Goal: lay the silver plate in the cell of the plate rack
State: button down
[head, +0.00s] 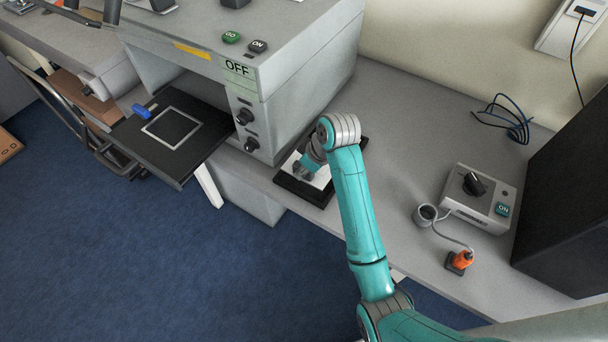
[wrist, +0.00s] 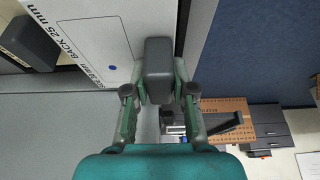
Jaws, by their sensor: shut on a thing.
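My gripper (head: 306,170) is at the end of the teal arm, over the table's front edge by the machine. In the wrist view, my gripper (wrist: 159,92) is shut on the dark grey grip block (wrist: 158,62) of the pale silver plate (wrist: 95,48), which is marked "BACK 25 mm" and has a blue dot. In the head view, the silver plate (head: 321,177) shows partly beneath my gripper, at a low black frame that appears to be the plate rack (head: 303,191). My gripper and arm hide much of both. I cannot tell whether the plate rests inside the cell.
The grey machine (head: 290,75) labelled OFF stands close behind my gripper. Its black tray (head: 178,168), with a silver square outline and blue handle (head: 141,110), sticks out left.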

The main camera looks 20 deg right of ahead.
aim_at(304, 186)
jog(key=shift+f, duration=2.3)
jog(key=shift+f, duration=0.15)
jog(key=c, duration=1)
grip_release()
jog(key=shift+o, duration=0.2)
